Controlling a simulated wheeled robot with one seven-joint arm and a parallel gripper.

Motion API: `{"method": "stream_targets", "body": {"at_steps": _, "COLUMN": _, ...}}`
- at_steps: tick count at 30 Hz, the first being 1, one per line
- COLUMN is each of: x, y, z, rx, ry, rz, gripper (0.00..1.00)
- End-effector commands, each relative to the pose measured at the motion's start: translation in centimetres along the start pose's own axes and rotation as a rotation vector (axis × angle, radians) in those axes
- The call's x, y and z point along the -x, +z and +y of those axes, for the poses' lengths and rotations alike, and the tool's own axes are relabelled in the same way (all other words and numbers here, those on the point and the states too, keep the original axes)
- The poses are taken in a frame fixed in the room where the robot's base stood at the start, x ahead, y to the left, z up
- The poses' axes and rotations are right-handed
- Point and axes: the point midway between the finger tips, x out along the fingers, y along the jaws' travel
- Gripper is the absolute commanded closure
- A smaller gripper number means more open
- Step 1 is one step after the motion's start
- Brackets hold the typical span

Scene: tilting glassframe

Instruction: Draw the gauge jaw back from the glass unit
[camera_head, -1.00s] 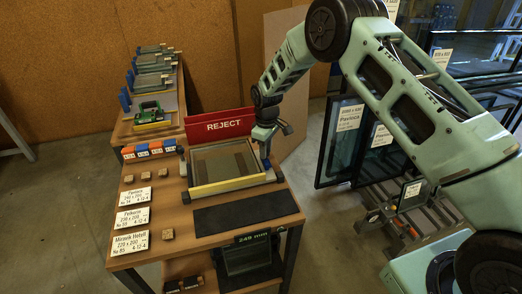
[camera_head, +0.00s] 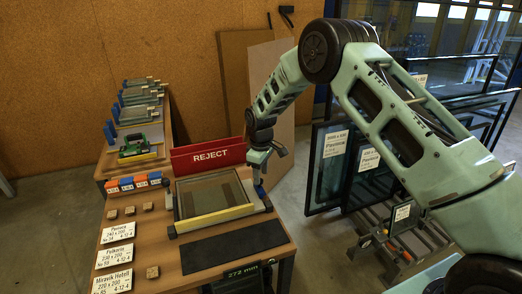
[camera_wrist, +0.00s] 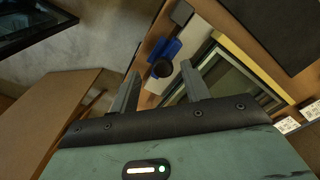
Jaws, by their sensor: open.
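The glass unit (camera_head: 208,198) lies flat in a frame on the bench, with a yellow strip (camera_head: 214,219) along its near side; part of it shows in the wrist view (camera_wrist: 228,78). The gauge jaw (camera_head: 260,191) is a blue block at the unit's right end. In the wrist view the blue jaw (camera_wrist: 172,47) carries a round black knob (camera_wrist: 162,69) and appears apart from the glass unit. My gripper (camera_wrist: 161,80) is open, its two fingers either side of the knob's line; contact is not clear. The readout (camera_head: 243,272) shows 272 mm.
A red REJECT sign (camera_head: 208,155) stands behind the unit. Labels, small wooden blocks and orange and blue pieces (camera_head: 141,181) lie along the left. A dark mat (camera_head: 234,246) lies in front. Glass panes (camera_head: 335,160) stand in racks at right.

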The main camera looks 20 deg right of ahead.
Motion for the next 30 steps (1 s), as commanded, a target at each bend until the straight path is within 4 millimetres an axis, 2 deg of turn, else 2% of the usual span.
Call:
{"method": "stream_targets", "body": {"at_steps": 12, "x": 9.5, "y": 0.0, "z": 0.1, "rx": -0.001, "ry": 0.004, "rz": 0.004, "gripper": 0.53}}
{"method": "stream_targets", "body": {"at_steps": 18, "x": 13.3, "y": 0.0, "z": 0.1, "rx": 0.000, "ry": 0.003, "rz": 0.002, "gripper": 0.53}}
{"method": "stream_targets", "body": {"at_steps": 24, "x": 15.2, "y": 0.1, "z": 0.1, "rx": 0.000, "ry": 0.001, "rz": 0.000, "gripper": 0.53}}
{"method": "stream_targets", "body": {"at_steps": 30, "x": 15.6, "y": 0.1, "z": 0.1, "rx": 0.000, "ry": 0.001, "rz": -0.001, "gripper": 0.53}}
